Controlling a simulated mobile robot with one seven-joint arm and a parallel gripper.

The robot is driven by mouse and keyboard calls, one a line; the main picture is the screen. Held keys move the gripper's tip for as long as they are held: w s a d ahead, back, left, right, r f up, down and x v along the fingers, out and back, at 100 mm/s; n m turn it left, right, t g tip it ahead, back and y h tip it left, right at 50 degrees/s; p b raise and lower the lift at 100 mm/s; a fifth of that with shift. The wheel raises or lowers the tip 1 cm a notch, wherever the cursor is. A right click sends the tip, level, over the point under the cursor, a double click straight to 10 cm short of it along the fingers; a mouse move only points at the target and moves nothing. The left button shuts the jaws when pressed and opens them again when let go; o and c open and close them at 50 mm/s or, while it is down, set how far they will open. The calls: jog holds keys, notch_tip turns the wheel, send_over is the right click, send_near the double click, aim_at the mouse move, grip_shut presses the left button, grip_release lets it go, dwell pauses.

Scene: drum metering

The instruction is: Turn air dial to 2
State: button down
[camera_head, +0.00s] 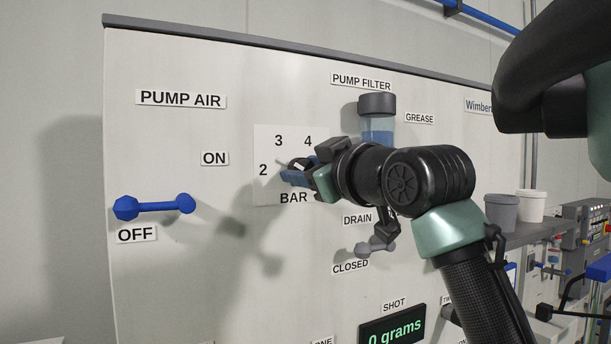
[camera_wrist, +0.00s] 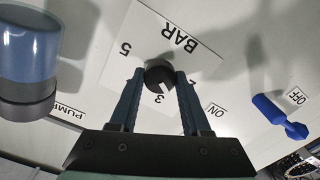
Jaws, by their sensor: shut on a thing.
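The air dial is a dark round knob (camera_wrist: 158,73) on a white plate (camera_wrist: 205,62) marked with numbers and BAR. In the wrist view my gripper (camera_wrist: 160,78) has one blue finger on each side of the knob, shut on it. A pale mark on the knob shows near the 3 and on the side of the 2; its exact reading is hard to tell. In the head view my gripper (camera_head: 296,172) is at the plate (camera_head: 264,190), with 2, 3 and 4 visible. The gripper covers most of the knob and the 5 there.
The blue pump air lever (camera_head: 155,206) lies level at the left, above OFF. The pump filter (camera_head: 377,118) is just above my wrist, and the grey drain handle (camera_head: 374,246) is below it.

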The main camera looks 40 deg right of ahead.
jog(key=n+b, duration=0.1)
jog(key=n, duration=0.5)
jog(key=shift+f, duration=0.15)
dwell(0.4)
jog(key=shift+c, duration=1.9)
grip_release()
jog(key=shift+a, duration=0.1)
